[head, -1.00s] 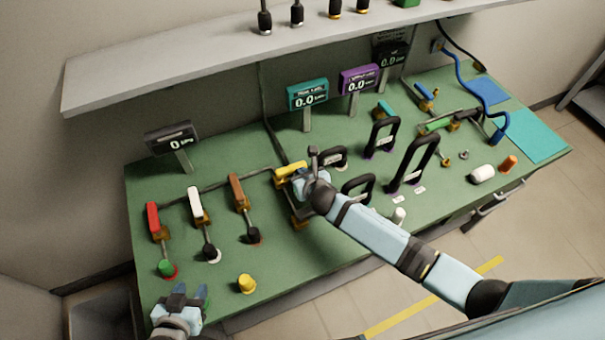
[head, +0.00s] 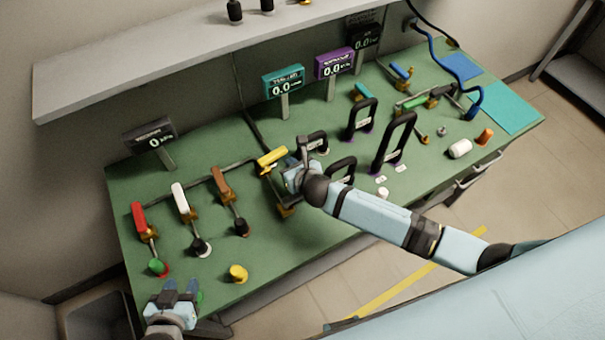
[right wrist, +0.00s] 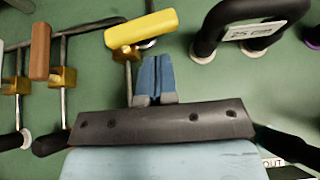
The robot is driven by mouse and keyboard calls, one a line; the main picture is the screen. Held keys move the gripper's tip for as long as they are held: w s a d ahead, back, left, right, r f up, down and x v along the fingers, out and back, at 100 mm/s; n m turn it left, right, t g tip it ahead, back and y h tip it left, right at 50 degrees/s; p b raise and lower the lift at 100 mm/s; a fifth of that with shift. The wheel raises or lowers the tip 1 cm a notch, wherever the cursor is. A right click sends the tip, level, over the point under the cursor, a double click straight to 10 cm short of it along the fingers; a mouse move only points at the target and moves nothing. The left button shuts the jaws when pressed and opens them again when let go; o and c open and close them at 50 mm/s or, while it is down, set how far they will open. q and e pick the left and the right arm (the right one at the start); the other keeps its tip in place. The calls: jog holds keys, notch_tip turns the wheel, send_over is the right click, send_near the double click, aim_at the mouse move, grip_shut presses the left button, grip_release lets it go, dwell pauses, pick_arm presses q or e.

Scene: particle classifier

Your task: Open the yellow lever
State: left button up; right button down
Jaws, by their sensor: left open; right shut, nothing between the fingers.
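The yellow lever (head: 272,157) sits on a brass valve body at the middle of the green panel table (head: 205,262). Its handle lies crosswise, tilted up to the right. My right gripper (head: 288,180) is just to the right and front of the handle. In the right wrist view my right gripper's fingers (right wrist: 155,76) are shut with nothing between them, pointing at the yellow lever (right wrist: 141,28). A small gap shows between fingertips and handle in the picture; contact cannot be told. My left gripper (head: 182,290) is open and empty at the table's front left.
Red (head: 138,219), white (head: 180,201) and brown (head: 220,183) levers stand to the left. Black handles (head: 362,119) rise close on the right of my right gripper. A yellow knob (head: 238,273) is near the front edge. A shelf (head: 130,72) overhangs the back.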

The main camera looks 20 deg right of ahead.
pick_arm(q)
jog(key=shift+f, duration=0.15)
pick_arm(e)
jog(key=v, duration=0.9)
